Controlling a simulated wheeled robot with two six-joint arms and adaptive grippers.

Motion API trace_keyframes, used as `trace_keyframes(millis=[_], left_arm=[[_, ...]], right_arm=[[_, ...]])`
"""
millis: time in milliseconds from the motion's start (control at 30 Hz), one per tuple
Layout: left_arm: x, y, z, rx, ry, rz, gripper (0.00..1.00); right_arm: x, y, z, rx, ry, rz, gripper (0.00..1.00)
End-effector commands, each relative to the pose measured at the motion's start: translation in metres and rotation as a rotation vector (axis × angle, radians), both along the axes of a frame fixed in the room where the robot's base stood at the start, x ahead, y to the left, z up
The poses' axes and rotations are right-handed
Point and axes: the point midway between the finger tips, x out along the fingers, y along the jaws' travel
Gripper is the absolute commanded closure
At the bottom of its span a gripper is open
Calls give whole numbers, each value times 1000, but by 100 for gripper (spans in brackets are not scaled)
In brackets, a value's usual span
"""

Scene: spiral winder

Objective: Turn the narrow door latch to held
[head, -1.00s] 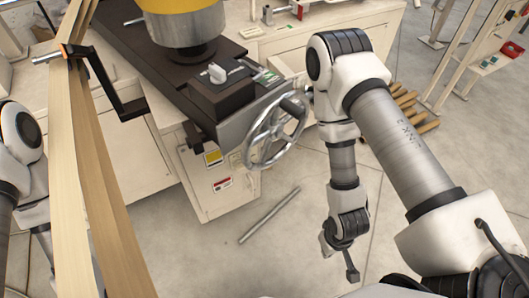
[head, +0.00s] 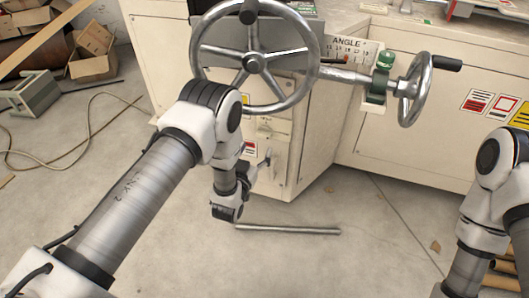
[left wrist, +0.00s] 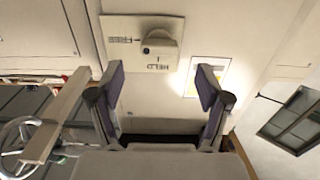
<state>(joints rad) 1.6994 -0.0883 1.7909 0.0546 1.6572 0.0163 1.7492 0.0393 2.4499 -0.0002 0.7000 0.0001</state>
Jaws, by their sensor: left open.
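In the left wrist view, the latch (left wrist: 162,41) is a pale knob with a dark spot at its lower left. It sits on a light plate (left wrist: 113,27) marked FREE and HELD, on a cream panel. The dark spot lies near the corner between the two words; I cannot tell exactly where the knob points. My left gripper (left wrist: 160,88) is open, one finger on each side of the picture below the latch, with nothing between the tips. In the head view, my left gripper (head: 263,162) is small and partly hidden near the narrow cream cabinet face. My right gripper is out of view.
A large handwheel (head: 289,86) stands above my left wrist. A smaller handwheel (head: 415,95) juts out at right, near the ANGLE plate (head: 350,49). A metal rod (head: 290,230) lies on the floor. Boxes (head: 95,50) and a cable (head: 90,125) lie at left.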

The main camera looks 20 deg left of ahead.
Motion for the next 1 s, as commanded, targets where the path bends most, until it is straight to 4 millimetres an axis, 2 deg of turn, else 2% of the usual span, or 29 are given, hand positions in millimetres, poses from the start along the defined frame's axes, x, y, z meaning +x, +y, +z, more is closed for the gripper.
trace_keyframes(millis=[400, 533, 733, 867, 900, 1000], left_arm=[[68, -3, 2, 0, -10, -1, 23], [77, -3, 3, 0, -7, -1, 23], [77, -3, 3, 0, -5, -1, 23], [77, -3, 3, 0, -5, -1, 69], [77, -3, 3, 0, -5, -1, 83], [77, -3, 3, 0, -5, -1, 83]], right_arm=[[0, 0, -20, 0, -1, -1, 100], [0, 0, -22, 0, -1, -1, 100], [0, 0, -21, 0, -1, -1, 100], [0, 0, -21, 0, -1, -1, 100], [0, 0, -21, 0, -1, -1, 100], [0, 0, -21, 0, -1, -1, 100]])
